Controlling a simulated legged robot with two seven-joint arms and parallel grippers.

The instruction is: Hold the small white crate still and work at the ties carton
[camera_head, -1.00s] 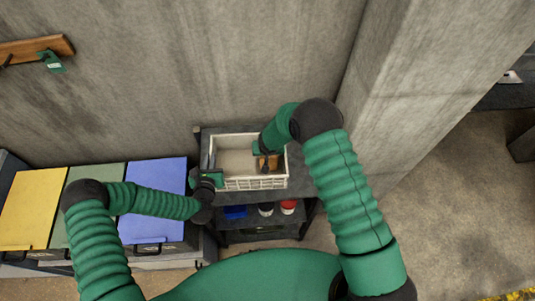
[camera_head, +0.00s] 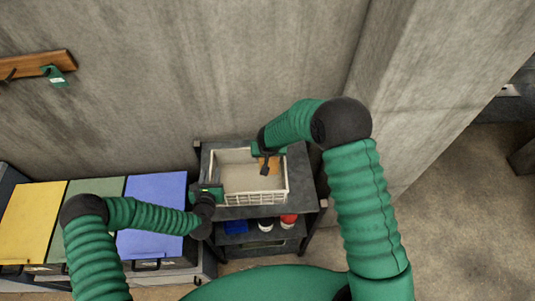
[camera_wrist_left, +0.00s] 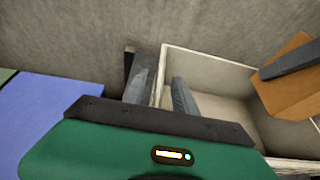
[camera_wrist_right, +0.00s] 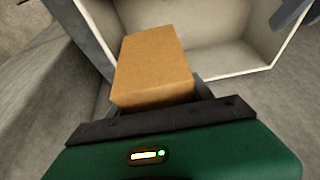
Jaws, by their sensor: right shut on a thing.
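The small white crate (camera_head: 258,198) stands on a dark shelf unit. Its inside floor looks bare in the left wrist view (camera_wrist_left: 222,108). My left gripper (camera_wrist_left: 160,92) is open at the crate's left end, with one finger on each side of the wall and gaps showing beside it. My right gripper (camera_head: 268,166) is shut on the ties carton, a plain brown box (camera_wrist_right: 152,65). The carton (camera_wrist_left: 290,82) is tilted and over the crate's back right part. Its lower end is partly hidden by my gripper, and I cannot tell whether it touches the crate.
The dark shelf top (camera_head: 303,180) has free room right of the crate. A blue item (camera_head: 236,227), a white container (camera_head: 265,224) and a red-topped one (camera_head: 288,220) sit on the level below. Yellow, green and blue lids (camera_head: 157,200) lie left. A concrete wall stands behind.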

